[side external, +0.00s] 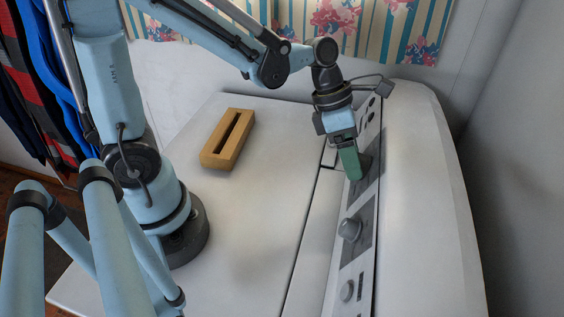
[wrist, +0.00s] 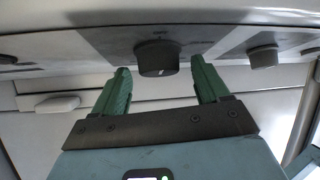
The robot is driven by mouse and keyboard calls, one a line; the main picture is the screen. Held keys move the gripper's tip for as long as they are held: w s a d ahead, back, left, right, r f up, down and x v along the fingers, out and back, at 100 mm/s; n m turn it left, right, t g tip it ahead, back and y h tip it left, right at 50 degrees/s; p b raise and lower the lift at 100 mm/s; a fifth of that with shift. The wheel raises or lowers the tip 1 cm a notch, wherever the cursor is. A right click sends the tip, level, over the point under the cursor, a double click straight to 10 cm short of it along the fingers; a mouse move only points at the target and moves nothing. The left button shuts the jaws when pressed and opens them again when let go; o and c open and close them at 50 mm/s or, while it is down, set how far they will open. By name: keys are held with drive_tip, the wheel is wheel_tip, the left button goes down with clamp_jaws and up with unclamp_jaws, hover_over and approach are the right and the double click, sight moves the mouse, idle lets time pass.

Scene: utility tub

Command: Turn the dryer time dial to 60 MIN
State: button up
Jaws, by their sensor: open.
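A dark round dial (wrist: 158,60) with a pale pointer mark sits on a grey panel patch in the wrist view. My gripper (wrist: 160,66) is open, with one green finger to each side of this dial. I cannot tell whether either finger touches it. In the side external view my gripper (side external: 353,172) is at the control panel, and its green fingers hide most of the dial there.
A second dial (side external: 349,229) and a smaller knob (side external: 347,291) sit on the same panel, nearer the camera. Another dial (wrist: 263,57) shows at right in the wrist view. A slotted wooden block (side external: 228,139) lies on the white top, which is otherwise mostly clear.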

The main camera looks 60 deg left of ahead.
drive_tip(key=shift+d+f, duration=0.1)
drive_tip(key=shift+f, duration=0.1)
drive_tip(key=c, duration=1)
drive_tip(key=shift+c, duration=0.2)
